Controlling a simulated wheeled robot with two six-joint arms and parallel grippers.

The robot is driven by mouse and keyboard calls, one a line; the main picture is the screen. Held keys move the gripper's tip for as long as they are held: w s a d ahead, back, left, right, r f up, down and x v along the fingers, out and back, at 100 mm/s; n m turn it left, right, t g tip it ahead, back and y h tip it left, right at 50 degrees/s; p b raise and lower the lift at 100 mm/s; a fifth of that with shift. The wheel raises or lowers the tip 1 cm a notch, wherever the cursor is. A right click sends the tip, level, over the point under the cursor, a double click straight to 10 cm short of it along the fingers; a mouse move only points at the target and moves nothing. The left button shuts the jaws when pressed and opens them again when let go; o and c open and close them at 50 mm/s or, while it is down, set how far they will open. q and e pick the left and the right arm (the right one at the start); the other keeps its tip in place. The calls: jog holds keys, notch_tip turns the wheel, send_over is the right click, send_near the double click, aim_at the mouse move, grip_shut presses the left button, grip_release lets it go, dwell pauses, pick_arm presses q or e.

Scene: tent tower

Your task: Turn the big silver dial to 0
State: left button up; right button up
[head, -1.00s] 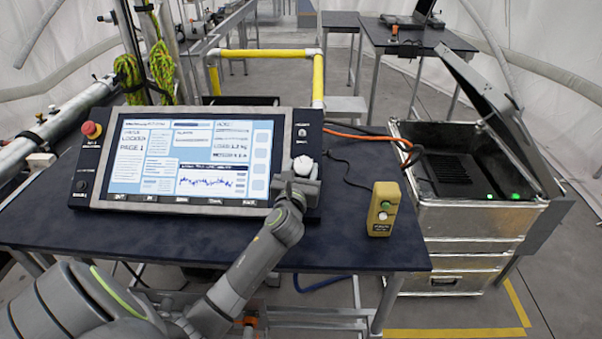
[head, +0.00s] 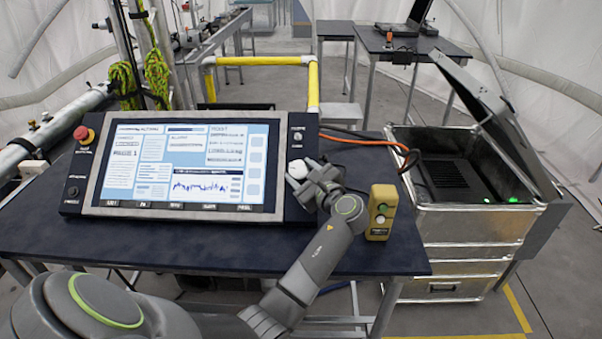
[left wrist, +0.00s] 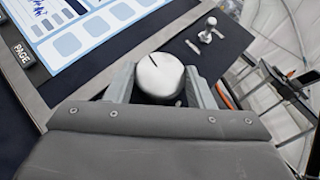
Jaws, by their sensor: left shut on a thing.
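The big silver dial (left wrist: 158,76) sits on the right side of the console panel, with a dark pointer line on its top. It also shows in the head view (head: 297,169), partly covered by my gripper. My left gripper (head: 312,180) has come in from the right and its jaws are shut around the dial; its fingers stand on both sides of the dial in the left wrist view (left wrist: 158,85). The scale around the dial is hidden, so its number cannot be read. My right gripper is not in view.
The console screen (head: 180,165) is left of the dial. A small toggle (head: 297,137) sits above it. A yellow button box (head: 381,212) stands close right of my left arm. An open metal case (head: 475,222) stands further right. The dark table front (head: 130,250) is clear.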

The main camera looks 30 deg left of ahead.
pick_arm(q)
jog(key=shift+w+n+g, duration=0.1)
jog(key=shift+n+g, duration=0.8)
jog(key=shift+n, duration=0.1)
jog(key=o, duration=1)
jog(key=shift+c, duration=0.2)
jog(key=b+v, duration=0.1)
jog(key=v, duration=0.6)
jog(key=shift+d+b, duration=0.3)
jog(key=shift+b, duration=0.1)
jog(key=shift+r, duration=0.1)
